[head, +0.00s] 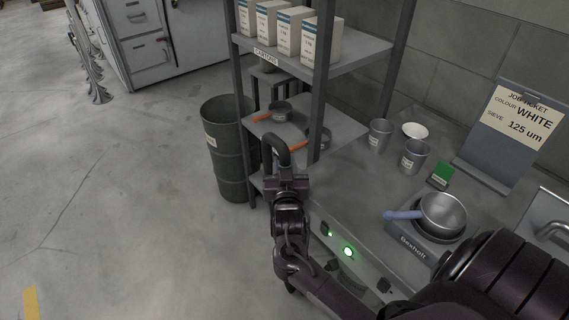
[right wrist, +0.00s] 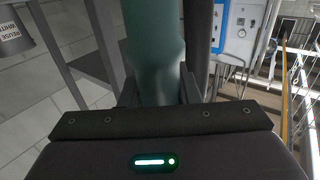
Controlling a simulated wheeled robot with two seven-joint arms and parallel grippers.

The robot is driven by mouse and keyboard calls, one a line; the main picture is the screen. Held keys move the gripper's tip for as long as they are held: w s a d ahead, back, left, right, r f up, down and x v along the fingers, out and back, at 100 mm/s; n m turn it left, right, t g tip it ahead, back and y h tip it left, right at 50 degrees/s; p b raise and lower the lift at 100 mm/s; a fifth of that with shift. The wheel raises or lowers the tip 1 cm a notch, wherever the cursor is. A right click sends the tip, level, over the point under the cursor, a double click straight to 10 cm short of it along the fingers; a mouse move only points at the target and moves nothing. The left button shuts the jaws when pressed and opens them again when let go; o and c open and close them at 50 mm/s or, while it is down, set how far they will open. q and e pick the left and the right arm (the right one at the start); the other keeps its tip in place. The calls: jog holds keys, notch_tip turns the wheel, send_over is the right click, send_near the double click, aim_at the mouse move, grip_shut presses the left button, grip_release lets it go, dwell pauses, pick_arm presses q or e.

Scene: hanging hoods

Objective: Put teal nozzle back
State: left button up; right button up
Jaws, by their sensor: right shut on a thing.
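My right gripper (head: 288,182) is raised in the middle of the head view, between the shelf rack and the open floor. A dark curved hose-like piece (head: 274,143) arches up from its jaws. In the right wrist view the teal nozzle (right wrist: 154,50) stands between the fingers of my right gripper (right wrist: 157,92), which is shut on it. A dark tube (right wrist: 197,45) runs beside the nozzle there. My left gripper is not in view.
A shelf rack (head: 321,95) with cartons (head: 293,31) stands behind my gripper, a dark drum (head: 229,150) left of it. The bench holds two metal cups (head: 414,156), a pan (head: 443,213) on a scale and a job ticket board (head: 518,120).

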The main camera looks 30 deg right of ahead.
jog(key=shift+f+b, duration=0.55)
jog(key=shift+f, duration=0.3)
jog(key=o, duration=1.2)
jog(key=shift+c, duration=0.2)
jog(key=shift+s, duration=0.1)
jog(key=v, duration=0.7)
jog(key=shift+s+a+b, duration=0.25)
jog(key=shift+b, duration=0.15)
